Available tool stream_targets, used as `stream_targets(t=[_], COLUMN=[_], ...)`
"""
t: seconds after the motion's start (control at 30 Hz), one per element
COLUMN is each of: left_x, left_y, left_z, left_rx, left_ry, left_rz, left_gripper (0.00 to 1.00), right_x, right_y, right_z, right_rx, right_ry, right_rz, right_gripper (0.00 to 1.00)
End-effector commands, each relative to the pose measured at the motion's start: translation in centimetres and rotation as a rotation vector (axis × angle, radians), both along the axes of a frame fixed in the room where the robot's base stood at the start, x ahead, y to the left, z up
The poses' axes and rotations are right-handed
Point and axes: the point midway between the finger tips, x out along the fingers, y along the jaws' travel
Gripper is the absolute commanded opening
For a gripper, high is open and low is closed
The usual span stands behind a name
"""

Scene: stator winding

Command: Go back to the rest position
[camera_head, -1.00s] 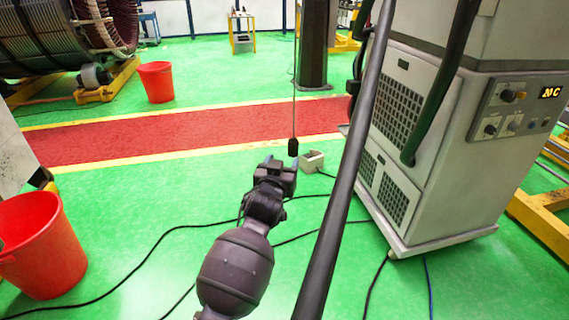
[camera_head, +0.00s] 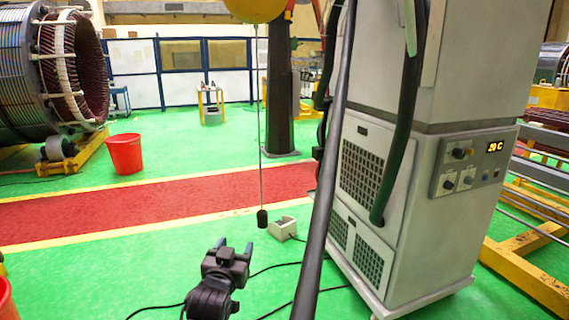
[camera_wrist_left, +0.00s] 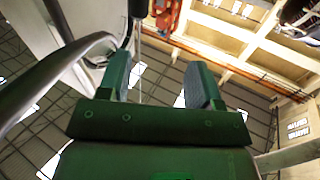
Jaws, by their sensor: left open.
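My left gripper (camera_head: 232,250) is black and shows at the bottom middle of the head view. Its two fingers stand apart with nothing between them. In the left wrist view the same open fingers (camera_wrist_left: 160,85) point up toward the ceiling, with empty space between them. A black pendant (camera_head: 262,218) hangs on a thin cable just beyond the gripper in the head view, apart from it. My right gripper is not in view.
A tall grey cabinet (camera_head: 400,240) with hoses stands at the right, close to my left arm. A small beige box (camera_head: 283,228) lies on the green floor. A red bucket (camera_head: 124,154) and a large stator (camera_head: 75,70) are at the left. A dark column (camera_head: 280,90) stands behind.

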Motion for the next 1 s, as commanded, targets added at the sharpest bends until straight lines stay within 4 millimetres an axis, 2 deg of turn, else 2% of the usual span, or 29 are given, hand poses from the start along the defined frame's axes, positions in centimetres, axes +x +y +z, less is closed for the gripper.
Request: stream_targets(t=[0.27, 0.47, 0.7, 0.9, 1.0], left_x=[-6.9, -14.0, -23.7, -30.4, -32.2], left_y=[5.3, 9.1, 12.9, 14.8, 15.2], left_z=[-7.1, -13.1, -19.6, -23.7, -24.7], left_rx=[0.018, 0.027, 0.035, 0.058, 0.062], left_ry=[0.108, 0.228, 0.396, 0.524, 0.558], left_rz=[0.029, 0.054, 0.091, 0.119, 0.128], left_gripper=[0.59, 0.59, 0.59, 0.59, 0.59], right_x=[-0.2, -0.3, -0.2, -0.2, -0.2], right_y=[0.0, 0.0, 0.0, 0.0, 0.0], right_z=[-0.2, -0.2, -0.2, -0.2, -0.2], right_rx=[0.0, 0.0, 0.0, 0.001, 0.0], right_ry=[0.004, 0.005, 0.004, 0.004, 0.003], right_rz=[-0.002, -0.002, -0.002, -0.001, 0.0], right_gripper=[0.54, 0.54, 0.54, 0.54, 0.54])
